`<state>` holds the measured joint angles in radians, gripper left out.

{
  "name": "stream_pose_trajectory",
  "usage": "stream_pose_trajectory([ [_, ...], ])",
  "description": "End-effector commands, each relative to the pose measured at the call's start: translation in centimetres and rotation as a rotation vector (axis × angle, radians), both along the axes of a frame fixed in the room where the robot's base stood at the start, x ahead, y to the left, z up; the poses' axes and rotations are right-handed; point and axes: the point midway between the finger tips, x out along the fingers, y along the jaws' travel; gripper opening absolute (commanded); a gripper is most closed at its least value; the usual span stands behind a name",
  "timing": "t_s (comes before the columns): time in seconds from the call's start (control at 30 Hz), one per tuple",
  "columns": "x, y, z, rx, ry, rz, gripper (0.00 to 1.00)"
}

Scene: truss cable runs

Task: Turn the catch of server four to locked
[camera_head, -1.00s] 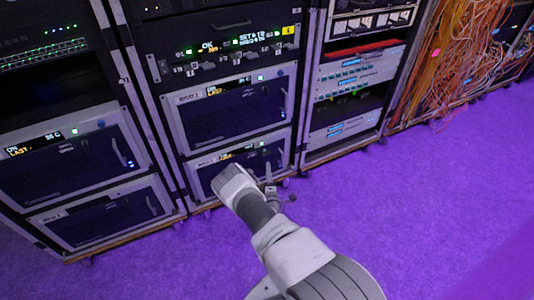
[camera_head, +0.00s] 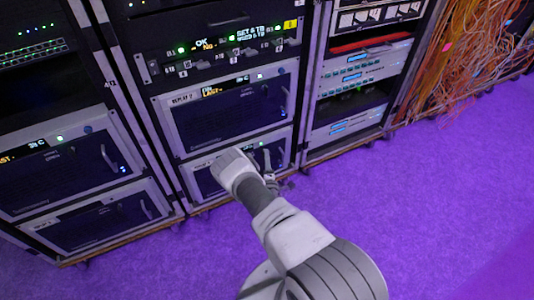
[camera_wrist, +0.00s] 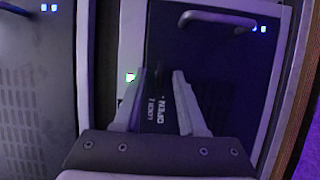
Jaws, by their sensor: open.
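My gripper (camera_wrist: 158,88) is open in the wrist view, its two fingers in front of a dark server front (camera_wrist: 215,60). White lettering that reads like OPEN and LOCK shows between the fingers. The catch itself I cannot make out clearly; the fingers and dark shadow hide that spot. In the head view my gripper (camera_head: 272,167) is at the lower server (camera_head: 203,182) of the middle rack, and my arm covers much of that server's front. Which server is number four I cannot read.
A curved handle (camera_wrist: 215,20) sticks out above the fingers in the wrist view. Another server (camera_head: 225,115) sits directly above in the same rack. A patch-panel rack (camera_head: 360,75) and orange cables (camera_head: 470,50) stand to the right. The purple floor (camera_head: 440,200) is clear.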

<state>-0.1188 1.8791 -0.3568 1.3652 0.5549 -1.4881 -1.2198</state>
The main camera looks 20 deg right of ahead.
Motion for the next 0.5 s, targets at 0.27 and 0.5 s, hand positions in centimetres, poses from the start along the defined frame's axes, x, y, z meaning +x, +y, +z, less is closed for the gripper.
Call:
stream_pose_trajectory([
  [0.27, -0.08, 0.15, 0.0, 0.0, 0.0, 0.001, 0.41],
  [0.5, -0.07, 0.15, 0.0, 0.0, 0.0, 0.001, 0.37],
])
